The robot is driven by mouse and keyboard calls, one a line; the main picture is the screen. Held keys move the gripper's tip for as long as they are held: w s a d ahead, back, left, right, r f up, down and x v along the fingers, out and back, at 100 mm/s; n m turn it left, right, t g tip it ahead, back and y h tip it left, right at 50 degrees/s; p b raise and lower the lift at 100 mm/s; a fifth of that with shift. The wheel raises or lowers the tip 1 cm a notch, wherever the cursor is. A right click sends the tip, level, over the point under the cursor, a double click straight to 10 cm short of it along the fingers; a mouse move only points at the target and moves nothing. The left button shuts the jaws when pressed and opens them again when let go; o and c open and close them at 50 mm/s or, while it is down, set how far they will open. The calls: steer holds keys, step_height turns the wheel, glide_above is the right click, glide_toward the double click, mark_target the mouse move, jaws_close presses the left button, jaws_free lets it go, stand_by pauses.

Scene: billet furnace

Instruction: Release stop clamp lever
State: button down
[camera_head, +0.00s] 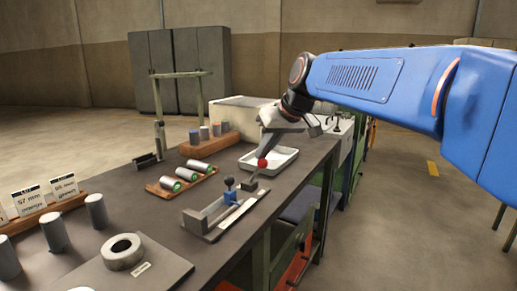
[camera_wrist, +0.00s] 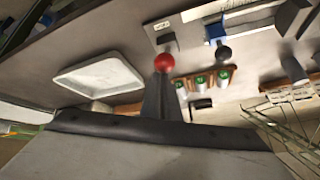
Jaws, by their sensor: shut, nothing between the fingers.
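A red ball knob (camera_head: 262,163) tops a short lever on a small grey block (camera_head: 250,185) at the far end of a metal fixture (camera_head: 212,218) on the bench. A blue clamp block (camera_head: 229,196) with a dark ball knob (camera_head: 229,182) sits on the same fixture, nearer. My gripper (camera_head: 267,150) is shut and empty, reaching down to just above the red knob. In the wrist view, the red knob (camera_wrist: 164,62) appears right at my gripper's tips (camera_wrist: 160,78), which hide part of the lever. I cannot tell whether they touch. The blue clamp block (camera_wrist: 215,30) is to the right there.
A white tray (camera_head: 288,162) lies behind the fixture. A wooden rack (camera_head: 160,190) with green-ended cylinders is to its left. A metal ring (camera_head: 122,252) and upright cylinders (camera_head: 96,210) stand at near left. The bench's right edge is close by.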

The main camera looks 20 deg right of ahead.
steer(key=shift+s+d+f, duration=0.2)
steer(key=shift+s+f, duration=0.2)
steer(key=shift+f, duration=0.1)
stand_by(0.3)
steer(key=w+r, duration=0.3)
steer(key=s+d+r, duration=0.3)
steer(key=s+r, duration=0.2)
steer(key=s, duration=0.1)
steer(key=shift+s+d+r, duration=0.2)
steer(key=shift+s+d, duration=0.1)
steer(key=shift+s, duration=0.1)
stand_by(0.5)
